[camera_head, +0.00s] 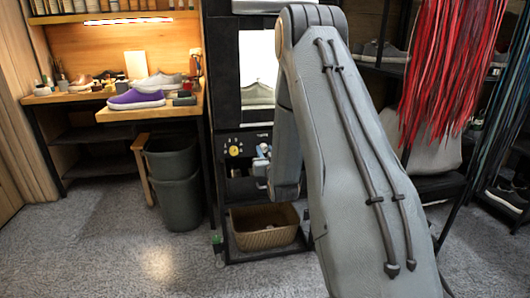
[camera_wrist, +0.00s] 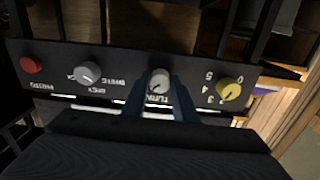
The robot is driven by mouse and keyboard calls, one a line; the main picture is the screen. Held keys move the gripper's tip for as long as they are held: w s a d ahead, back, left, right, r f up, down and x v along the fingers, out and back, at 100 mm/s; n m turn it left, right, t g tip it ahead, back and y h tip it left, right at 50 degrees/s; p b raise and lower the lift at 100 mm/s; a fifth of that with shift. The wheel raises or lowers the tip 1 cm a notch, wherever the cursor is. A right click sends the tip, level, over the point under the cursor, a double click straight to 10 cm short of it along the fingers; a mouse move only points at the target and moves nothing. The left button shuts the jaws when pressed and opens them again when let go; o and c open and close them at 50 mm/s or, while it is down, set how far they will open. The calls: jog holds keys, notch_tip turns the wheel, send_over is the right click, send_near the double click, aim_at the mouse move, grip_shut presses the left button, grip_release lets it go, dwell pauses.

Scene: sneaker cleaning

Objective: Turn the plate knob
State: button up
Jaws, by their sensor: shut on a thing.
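In the wrist view, a dark control panel (camera_wrist: 130,72) carries a row of controls, and its lettering appears upside down. The middle grey knob (camera_wrist: 159,79), with lettering starting "TURN" beside it, sits between the dark blue fingers of my gripper (camera_wrist: 160,92). The fingers are shut on this knob. The knob has a pointer ridge, but its exact setting is hard to read. In the head view the yellow knob (camera_head: 234,151) shows at the left of the panel. My arm hides the right part of the panel there.
The wrist view also shows a yellow numbered knob (camera_wrist: 229,89) on the right, another grey knob (camera_wrist: 88,74) and a red button (camera_wrist: 31,64) on the left. In the head view, a lit booth (camera_head: 258,58) is above the panel and a wicker basket (camera_head: 264,236) below. Grey bins (camera_head: 174,190) stand left.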

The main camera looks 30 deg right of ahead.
jog(key=o, duration=1)
jog(key=shift+o, duration=0.2)
jog(key=p+v, duration=0.1)
jog(key=v, duration=0.7)
jog(key=shift+w+a, duration=0.1)
jog(key=shift+w, duration=0.05)
